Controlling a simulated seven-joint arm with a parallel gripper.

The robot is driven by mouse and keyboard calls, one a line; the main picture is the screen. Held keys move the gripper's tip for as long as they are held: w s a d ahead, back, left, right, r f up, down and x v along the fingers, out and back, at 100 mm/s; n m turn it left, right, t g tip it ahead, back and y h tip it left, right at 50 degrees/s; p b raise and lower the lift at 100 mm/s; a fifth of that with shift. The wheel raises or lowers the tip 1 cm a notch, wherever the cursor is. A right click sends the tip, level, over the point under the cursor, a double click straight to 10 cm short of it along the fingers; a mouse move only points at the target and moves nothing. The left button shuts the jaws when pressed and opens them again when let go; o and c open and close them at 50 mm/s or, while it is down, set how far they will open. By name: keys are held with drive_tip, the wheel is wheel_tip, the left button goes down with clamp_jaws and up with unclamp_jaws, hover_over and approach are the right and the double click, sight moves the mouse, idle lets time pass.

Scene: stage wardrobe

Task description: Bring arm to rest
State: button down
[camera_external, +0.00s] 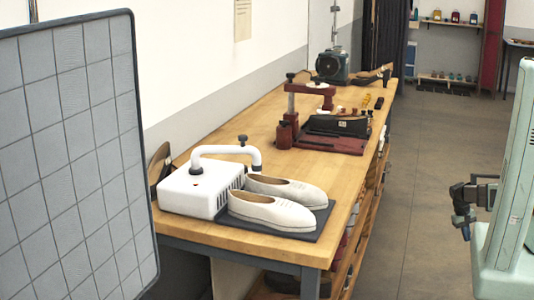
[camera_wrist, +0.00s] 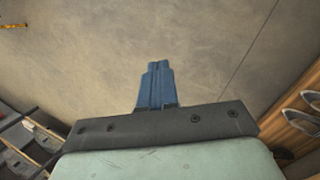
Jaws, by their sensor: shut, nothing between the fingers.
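My gripper (camera_wrist: 158,66) shows in the wrist view with its blue fingers together and nothing between them. Bare floor lies beyond the fingertips. In the external view part of my pale green arm stands at the right edge, off the bench's right side and apart from it. A dark bracket and a small blue piece show on its left side there. The rest of my arm is cut off by the frame.
A wooden workbench (camera_external: 233,238) holds a white machine (camera_external: 187,193) with a curved pipe, a pair of pale shoes (camera_external: 262,210) on a dark mat, and a red press (camera_external: 330,143). A gridded panel (camera_external: 70,160) stands at left. The floor (camera_external: 425,150) between bench and arm is clear.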

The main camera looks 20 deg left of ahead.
drive_tip(key=s+d+f+m+g+y, duration=0.1)
drive_tip(key=s+d+f, duration=0.3)
drive_tip(key=s+d, duration=0.25)
drive_tip(key=s+d+f+m+g, duration=0.2)
drive_tip(key=s+d+f, duration=0.2)
drive_tip(key=s+d, duration=0.3)
drive_tip(key=s+d+f+g+y, duration=0.1)
drive_tip(key=s, duration=1)
drive_tip(key=s+d+f+m+g+y, duration=0.1)
drive_tip(key=s+f+g+y, duration=0.1)
drive_tip(key=s, duration=0.9)
drive_tip(key=shift+s+d+f, duration=0.15)
drive_tip(key=shift+d+f, duration=0.1)
drive_tip(key=shift+d, duration=0.05)
